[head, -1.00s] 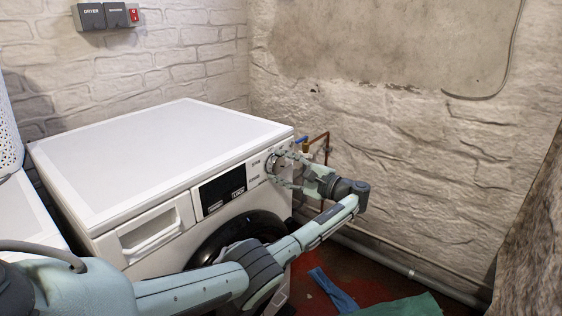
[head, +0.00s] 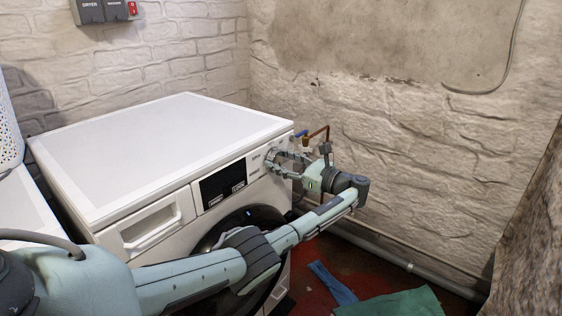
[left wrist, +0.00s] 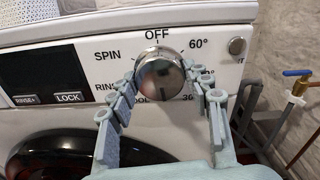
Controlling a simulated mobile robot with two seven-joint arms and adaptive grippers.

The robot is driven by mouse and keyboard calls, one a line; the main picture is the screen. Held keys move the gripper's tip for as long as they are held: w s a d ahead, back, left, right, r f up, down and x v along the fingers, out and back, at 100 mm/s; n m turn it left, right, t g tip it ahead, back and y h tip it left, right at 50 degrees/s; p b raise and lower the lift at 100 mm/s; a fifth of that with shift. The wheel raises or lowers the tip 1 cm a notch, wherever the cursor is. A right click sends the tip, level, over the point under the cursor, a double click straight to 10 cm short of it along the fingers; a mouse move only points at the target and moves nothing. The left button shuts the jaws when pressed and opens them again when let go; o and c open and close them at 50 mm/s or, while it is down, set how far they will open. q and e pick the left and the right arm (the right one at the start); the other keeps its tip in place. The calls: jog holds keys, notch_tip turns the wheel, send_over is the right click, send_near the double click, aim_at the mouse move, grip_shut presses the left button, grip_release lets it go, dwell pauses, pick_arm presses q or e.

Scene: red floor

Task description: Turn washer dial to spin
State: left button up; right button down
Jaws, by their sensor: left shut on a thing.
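The washer (head: 160,150) is white, with a dark display and a dial at the right end of its front panel. In the left wrist view the dial (left wrist: 160,72) is a round chrome knob ringed by printed labels: OFF above, SPIN (left wrist: 107,55) at upper left, 60° at upper right. The lower labels are partly hidden by the fingers. A dark mark shows low on the knob. My left gripper (left wrist: 163,80) is shut on the dial, one finger on each side. In the head view my left gripper (head: 275,160) covers the dial. My right gripper is not in view.
The washer's round door (head: 235,222) is below the panel, partly behind my left arm. Pipes with a blue-handled valve (left wrist: 297,73) are on the wall to the right. Blue and green cloths (head: 400,303) lie on the red floor.

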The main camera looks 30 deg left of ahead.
pick_arm(q)
jog(key=m, duration=1.2)
jog(key=shift+m, duration=0.4)
jog(key=m, duration=0.3)
jog(key=shift+m, duration=0.3)
jog(key=m, duration=0.3)
jog(key=shift+r+m, duration=0.1)
jog(key=shift+m, duration=0.2)
jog(key=shift+r+m, duration=0.15)
jog(key=shift+m, duration=2.25)
jog(key=shift+f+m, duration=0.2)
jog(key=shift+m, duration=0.2)
jog(key=o, duration=1.2)
jog(key=shift+c, duration=0.2)
